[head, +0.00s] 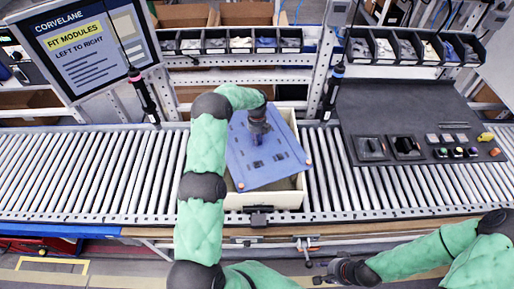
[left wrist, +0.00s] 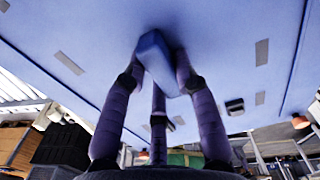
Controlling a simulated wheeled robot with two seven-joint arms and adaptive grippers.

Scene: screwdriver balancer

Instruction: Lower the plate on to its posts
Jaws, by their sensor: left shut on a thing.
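The blue plate (head: 262,170) is over the cream box (head: 285,201) on the conveyor, turned a little against it. Orange tips show near its corners in the head view, such as the orange tip (head: 240,187); I cannot tell if they pass through the plate. My left gripper (head: 258,138) is above the plate's middle. In the left wrist view my left gripper (left wrist: 158,72) is shut on the plate's blue handle (left wrist: 155,52). The gap under the plate is hidden in the head view. My right gripper (head: 326,272) is low at the front, away from the plate; its jaws are unclear.
The roller conveyor (head: 85,172) is clear to the left. A dark panel (head: 405,105) with two black modules and small coloured parts lies on the right. Two hanging screwdrivers (head: 143,95) flank the box. Rows of bins (head: 240,44) stand behind, with a screen (head: 85,45) at upper left.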

